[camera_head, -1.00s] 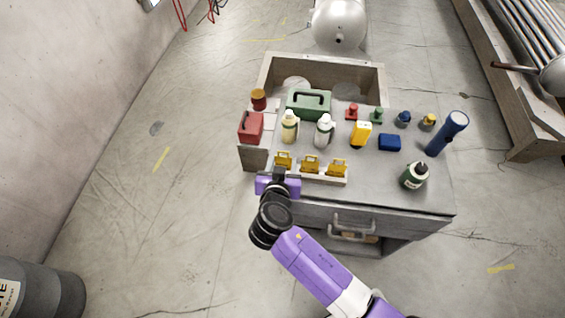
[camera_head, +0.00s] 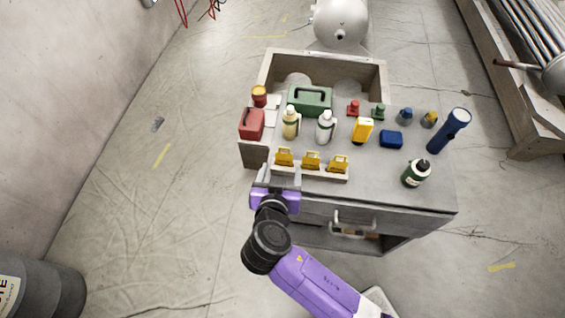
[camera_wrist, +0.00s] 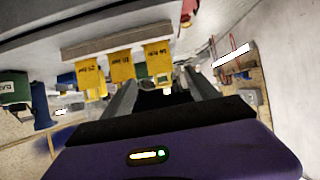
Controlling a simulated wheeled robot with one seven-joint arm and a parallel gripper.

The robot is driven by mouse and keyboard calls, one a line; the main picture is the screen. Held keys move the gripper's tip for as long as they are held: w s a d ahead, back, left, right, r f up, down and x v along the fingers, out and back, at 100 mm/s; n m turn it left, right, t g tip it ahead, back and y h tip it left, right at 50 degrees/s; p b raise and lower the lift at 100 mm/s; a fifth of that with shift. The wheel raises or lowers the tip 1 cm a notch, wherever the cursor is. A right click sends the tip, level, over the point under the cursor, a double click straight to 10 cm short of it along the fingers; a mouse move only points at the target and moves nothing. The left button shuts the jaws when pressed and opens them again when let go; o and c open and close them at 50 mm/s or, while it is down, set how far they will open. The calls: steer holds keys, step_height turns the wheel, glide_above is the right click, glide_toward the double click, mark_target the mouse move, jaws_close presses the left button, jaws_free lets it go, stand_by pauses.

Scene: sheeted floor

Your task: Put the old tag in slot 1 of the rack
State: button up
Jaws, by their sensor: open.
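The rack (camera_head: 315,176) is a pale strip along the near left edge of the cabinet top. Three yellow tags stand in it: a left tag (camera_head: 284,157), a middle tag (camera_head: 311,161) and a right tag (camera_head: 338,164). I cannot tell which is the old one; their print is too small to read surely. My gripper (camera_head: 281,170) is open and empty in front of the left tag. In the wrist view, which looks upside down, that tag (camera_wrist: 158,57) shows beyond and between the parted fingers, apparently clear of them. The rack (camera_wrist: 115,40) shows above.
Behind the rack stand a cream bottle (camera_head: 290,124), a white bottle (camera_head: 325,128) and a yellow box (camera_head: 362,131). A red box (camera_head: 251,124) is left, a green toolbox (camera_head: 310,98) behind. A dark green bottle (camera_head: 416,173) and blue torch (camera_head: 449,131) are right. Floor at left is open.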

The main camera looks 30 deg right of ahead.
steer(key=v, duration=0.5)
steer(key=shift+s+a+r, duration=0.1)
steer(key=shift+s+a, duration=0.05)
steer(key=shift+s, duration=0.05)
steer(key=s+d+f+n+y, duration=0.1)
steer(key=s+f+n+y, duration=0.2)
steer(key=s, duration=0.4)
steer(key=s+f+n+y, duration=0.2)
steer(key=s+n+y, duration=0.1)
steer(key=s, duration=0.4)
steer(key=s+d+r+t, duration=0.2)
steer(key=s+r, duration=0.4)
steer(key=r, duration=0.2)
steer(key=s+d+r+t, duration=0.2)
steer(key=s+d+r, duration=0.1)
steer(key=s+r, duration=0.3)
step_height(320, 180, up, 2)
steer(key=shift+r+n+t+y, duration=0.15)
steer(key=shift+n+t+y, duration=0.25)
